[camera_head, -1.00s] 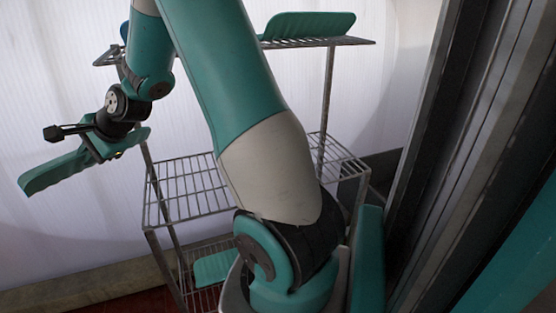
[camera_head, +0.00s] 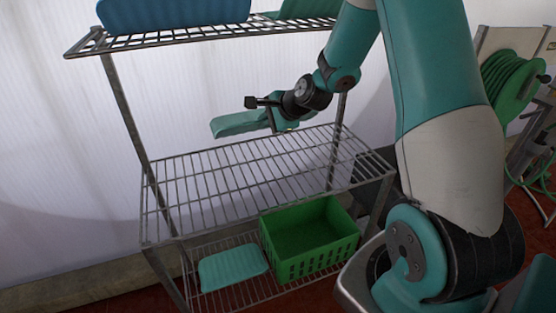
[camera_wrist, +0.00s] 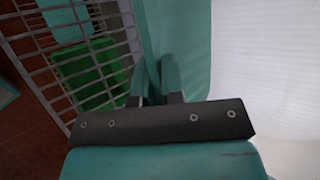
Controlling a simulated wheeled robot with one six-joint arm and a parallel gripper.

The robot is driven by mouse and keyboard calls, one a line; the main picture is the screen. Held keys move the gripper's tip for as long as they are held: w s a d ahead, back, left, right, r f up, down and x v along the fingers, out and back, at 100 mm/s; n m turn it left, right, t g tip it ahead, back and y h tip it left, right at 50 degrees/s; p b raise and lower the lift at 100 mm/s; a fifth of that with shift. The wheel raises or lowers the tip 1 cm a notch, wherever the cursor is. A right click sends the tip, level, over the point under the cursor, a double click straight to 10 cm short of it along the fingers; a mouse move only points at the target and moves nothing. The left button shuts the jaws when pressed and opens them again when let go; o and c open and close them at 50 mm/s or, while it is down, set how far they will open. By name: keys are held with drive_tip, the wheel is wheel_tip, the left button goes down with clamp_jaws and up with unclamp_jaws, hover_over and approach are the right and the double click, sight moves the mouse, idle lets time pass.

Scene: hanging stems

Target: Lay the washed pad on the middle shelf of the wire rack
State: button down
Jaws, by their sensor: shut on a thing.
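The teal pad (camera_head: 240,123) is held by my gripper (camera_head: 280,120) in the head view, sticking out to the left. It appears above the back part of the rack's middle shelf (camera_head: 215,185), apart from it. The middle shelf is bare wire. In the wrist view the pad (camera_wrist: 182,40) stretches away from the closed fingers of my gripper (camera_wrist: 158,85). The fingers hide part of the pad. The wire rack also shows in the wrist view (camera_wrist: 30,50), to the left of the pad.
The bottom shelf holds another teal pad (camera_head: 232,268) and a green crate (camera_head: 310,240). A rack post stands near my arm. A green hose reel (camera_head: 510,80) is at right.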

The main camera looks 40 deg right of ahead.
wheel_tip(320, 180, down, 14)
drive_tip(key=shift+p, duration=0.8)
drive_tip(key=c, duration=1.2)
unclamp_jaws()
drive_tip(key=shift+c, duration=0.2)
